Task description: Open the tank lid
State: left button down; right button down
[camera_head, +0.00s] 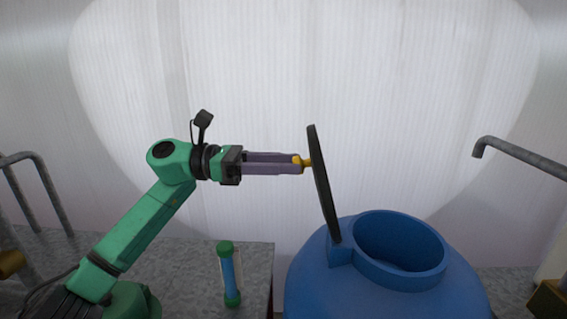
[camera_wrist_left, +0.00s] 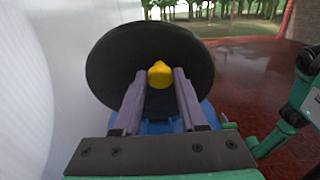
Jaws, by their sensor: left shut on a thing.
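The blue tank (camera_head: 385,290) stands at the lower right of the head view, its round mouth (camera_head: 398,250) uncovered. The black disc lid (camera_head: 323,185) stands nearly upright at the left side of the mouth, its lower edge at a blue block on the rim. Its yellow knob (camera_head: 304,163) faces left. My left gripper (camera_head: 300,164) is shut on the knob with its purple fingers. In the left wrist view the lid (camera_wrist_left: 120,60) faces the camera, with the yellow knob (camera_wrist_left: 160,74) at the fingertips. The right gripper is not clearly seen.
A grey bench (camera_head: 255,262) is left of the tank, with a green-capped blue tube (camera_head: 230,275) standing on it. A bent grey pipe (camera_head: 520,153) comes in from the right. Another bent pipe (camera_head: 45,180) stands at the left edge. Space above the mouth is clear.

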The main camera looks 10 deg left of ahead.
pick_arm(q)
jog(key=d+r+p, duration=0.1)
jog(key=y+p, duration=0.1)
jog(key=p, duration=0.1)
jog(key=d+r+p, duration=0.1)
jog(key=shift+w+d+r+y, duration=0.25)
jog(key=shift+d+r+y, duration=0.05)
jog(key=shift+d+r, duration=0.05)
jog(key=shift+w+d+p, duration=0.1)
jog(key=shift+d+p, duration=0.3)
jog(key=shift+p, duration=0.15)
jog(key=shift+d+f+y, duration=0.1)
jog(key=shift+f+y, duration=0.2)
jog(key=shift+y, duration=0.1)
jog(key=shift+c, duration=2.3)
grip_release()
jog(key=b+v, duration=0.4)
jog(key=v, duration=1)
jog(key=shift+a+b, duration=0.3)
jog(key=shift+b, duration=0.05)
jog(key=shift+w, duration=0.1)
